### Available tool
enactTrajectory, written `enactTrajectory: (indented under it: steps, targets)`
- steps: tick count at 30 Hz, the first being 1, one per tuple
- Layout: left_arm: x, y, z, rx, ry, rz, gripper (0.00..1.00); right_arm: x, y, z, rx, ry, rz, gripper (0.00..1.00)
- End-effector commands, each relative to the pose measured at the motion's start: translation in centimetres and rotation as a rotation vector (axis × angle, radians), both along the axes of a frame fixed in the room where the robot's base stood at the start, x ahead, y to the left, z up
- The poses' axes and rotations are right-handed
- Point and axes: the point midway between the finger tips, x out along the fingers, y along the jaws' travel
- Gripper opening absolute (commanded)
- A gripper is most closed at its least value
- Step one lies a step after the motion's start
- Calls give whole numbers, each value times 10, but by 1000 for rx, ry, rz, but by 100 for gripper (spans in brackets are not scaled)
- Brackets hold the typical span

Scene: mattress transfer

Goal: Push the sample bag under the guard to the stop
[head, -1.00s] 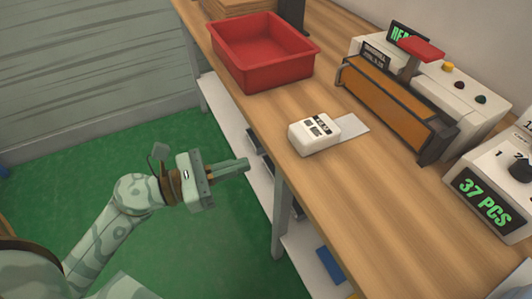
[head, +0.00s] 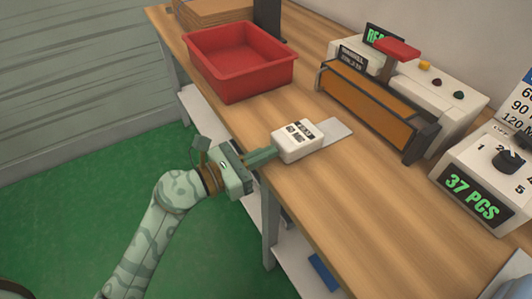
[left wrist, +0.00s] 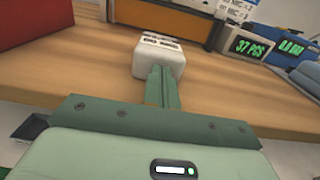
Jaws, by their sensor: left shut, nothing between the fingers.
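The sample bag (head: 298,143) looks like a white block with dark print on top and a flat pale flap (head: 336,131) towards the sealer. It lies on the wooden bench, short of the orange guard (head: 368,97) on the sealer's front. My left gripper (head: 273,154) is shut and empty, its fingertips at the bag's near left face. In the left wrist view, the fingers (left wrist: 162,74) overlap the bag's near face (left wrist: 151,63). I cannot tell whether they touch it. The stop cannot be made out. My right gripper is not in view.
A red bin (head: 235,82) stands on the bench (head: 350,195) left of the bag. The white sealer (head: 435,80) stands at the back. A counter reading 37 PCS (head: 472,196) is at the right. Bare wood lies between bag and guard.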

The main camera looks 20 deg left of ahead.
Motion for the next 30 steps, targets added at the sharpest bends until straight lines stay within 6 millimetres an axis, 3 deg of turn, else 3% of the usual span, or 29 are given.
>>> enactTrajectory:
  steps: [12, 20, 30]
  targets:
    - [4, -3, 1, 1, -1, -1, 0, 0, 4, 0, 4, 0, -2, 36]
    - [29, -22, 3, 0, -2, -1, 0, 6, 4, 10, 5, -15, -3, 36]
    - [31, -24, 0, 1, 1, 0, 0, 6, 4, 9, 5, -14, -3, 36]
